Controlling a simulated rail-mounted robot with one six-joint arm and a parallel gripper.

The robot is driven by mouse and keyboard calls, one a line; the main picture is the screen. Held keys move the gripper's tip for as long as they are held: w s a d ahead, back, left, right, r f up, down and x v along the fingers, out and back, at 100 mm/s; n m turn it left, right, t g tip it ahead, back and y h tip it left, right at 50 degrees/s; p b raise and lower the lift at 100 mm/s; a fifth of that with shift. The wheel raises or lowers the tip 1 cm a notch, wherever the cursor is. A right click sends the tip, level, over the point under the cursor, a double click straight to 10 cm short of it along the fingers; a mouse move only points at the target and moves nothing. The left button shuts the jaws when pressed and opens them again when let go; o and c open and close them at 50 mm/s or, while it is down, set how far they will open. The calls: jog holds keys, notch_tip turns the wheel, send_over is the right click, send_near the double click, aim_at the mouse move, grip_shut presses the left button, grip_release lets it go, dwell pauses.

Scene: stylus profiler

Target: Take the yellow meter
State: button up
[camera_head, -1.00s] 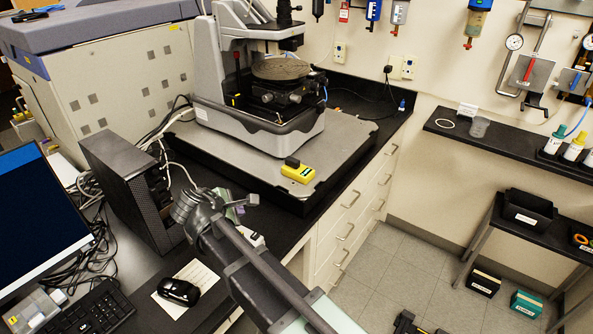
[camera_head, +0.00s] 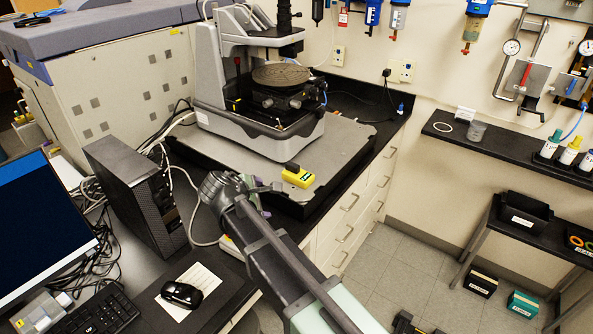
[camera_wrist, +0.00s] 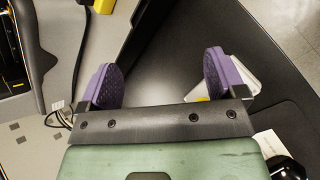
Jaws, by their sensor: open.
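The yellow meter (camera_head: 298,177), with a black part on top, lies near the front corner of the grey plate (camera_head: 330,150) that carries the profiler. My gripper (camera_head: 262,195) is just left of and nearer than the meter in the head view, apart from it. In the wrist view its two purple finger pads (camera_wrist: 163,80) stand wide apart with nothing held between them. A yellow and black piece (camera_wrist: 103,5) is cut off by the top edge of the wrist view; it may be the meter.
The stylus profiler (camera_head: 262,110) stands behind the meter. A black computer tower (camera_head: 135,195) is left of my arm, with loose cables around it. A small white object (camera_wrist: 240,78) lies on the dark bench beyond my right finger. A mouse (camera_head: 182,293) is at the front.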

jog(key=w+d+r+m+g+p, duration=0.2)
jog(key=w+d+r+p, duration=0.3)
jog(key=w, duration=0.3)
jog(key=m+g+y+p, duration=0.3)
jog(key=m+g+y, duration=0.2)
jog(key=m, duration=0.2)
send_over(297, 166)
jog(key=shift+s+r, duration=0.1)
jog(key=shift+s, duration=0.05)
notch_tip(297, 166, down, 6)
jog(key=b, duration=0.6)
jog(key=shift+d, duration=0.1)
jog(key=f+b, duration=0.1)
jog(key=b, duration=0.1)
jog(key=f+b, duration=0.1)
jog(key=f, duration=0.1)
jog(key=f+b, duration=0.2)
jog(key=shift+w+f+b, duration=0.15)
jog(key=shift+w+b, duration=0.15)
jog(key=shift+b, duration=0.05)
jog(key=shift+r, duration=0.3)
jog(key=c, duration=1.1)
